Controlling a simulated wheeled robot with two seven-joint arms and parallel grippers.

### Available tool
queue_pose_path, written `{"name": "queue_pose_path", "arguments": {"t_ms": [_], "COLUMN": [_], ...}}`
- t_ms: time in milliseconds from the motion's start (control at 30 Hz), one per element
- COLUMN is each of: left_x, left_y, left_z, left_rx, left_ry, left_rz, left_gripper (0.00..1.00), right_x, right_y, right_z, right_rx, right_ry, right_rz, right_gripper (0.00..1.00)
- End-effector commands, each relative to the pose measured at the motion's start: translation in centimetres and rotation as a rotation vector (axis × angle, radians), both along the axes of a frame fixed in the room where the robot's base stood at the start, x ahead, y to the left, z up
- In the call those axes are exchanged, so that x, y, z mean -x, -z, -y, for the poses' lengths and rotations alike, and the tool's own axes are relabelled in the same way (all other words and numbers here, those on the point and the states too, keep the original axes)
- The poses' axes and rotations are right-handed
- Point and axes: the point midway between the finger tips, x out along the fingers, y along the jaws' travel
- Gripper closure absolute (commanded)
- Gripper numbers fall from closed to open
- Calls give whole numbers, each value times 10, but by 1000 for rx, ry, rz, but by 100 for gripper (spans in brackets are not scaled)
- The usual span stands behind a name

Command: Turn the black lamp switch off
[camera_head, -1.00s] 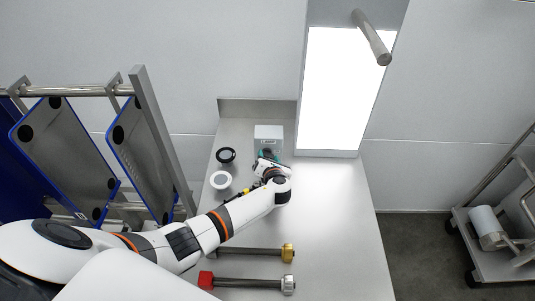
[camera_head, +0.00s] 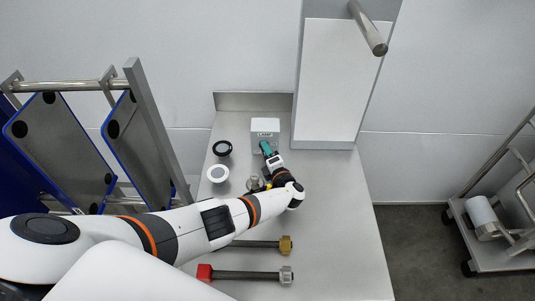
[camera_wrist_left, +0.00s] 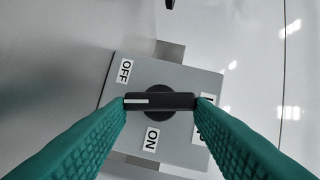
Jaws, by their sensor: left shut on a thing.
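The grey lamp switch box (camera_head: 265,126), labelled LAMP, stands near the back of the metal table. In the left wrist view its face (camera_wrist_left: 180,75) carries an OFF label (camera_wrist_left: 125,71) and an ON label (camera_wrist_left: 151,139). The black switch (camera_wrist_left: 164,101) is a bar on a round base, and its white mark points left, between the two labels. My left gripper (camera_head: 265,148) has its green fingers at the two ends of the bar, shut on it. The lamp panel (camera_head: 338,80) is unlit. My right gripper is not in view.
A black-rimmed round part (camera_head: 222,148) and a white round part (camera_head: 218,173) lie left of the box. Two rods, one with a brass end (camera_head: 285,245) and one with a red end (camera_head: 204,273), lie nearer. The table's right side is clear.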

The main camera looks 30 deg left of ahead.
Motion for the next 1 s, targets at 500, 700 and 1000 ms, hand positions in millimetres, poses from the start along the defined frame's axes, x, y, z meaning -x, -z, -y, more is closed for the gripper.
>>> {"name": "queue_pose_path", "arguments": {"t_ms": [500,700,1000], "left_x": [0,0,0], "left_y": [2,2,2], "left_z": [1,1,1], "left_rx": [-103,-103,-102], "left_ry": [0,0,0], "left_rz": [-51,-52,-51], "left_gripper": [76,76,31], "right_x": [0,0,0], "right_y": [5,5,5], "right_z": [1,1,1], "right_rx": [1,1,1], "right_ry": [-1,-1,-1], "right_rz": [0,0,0], "right_gripper": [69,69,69]}}
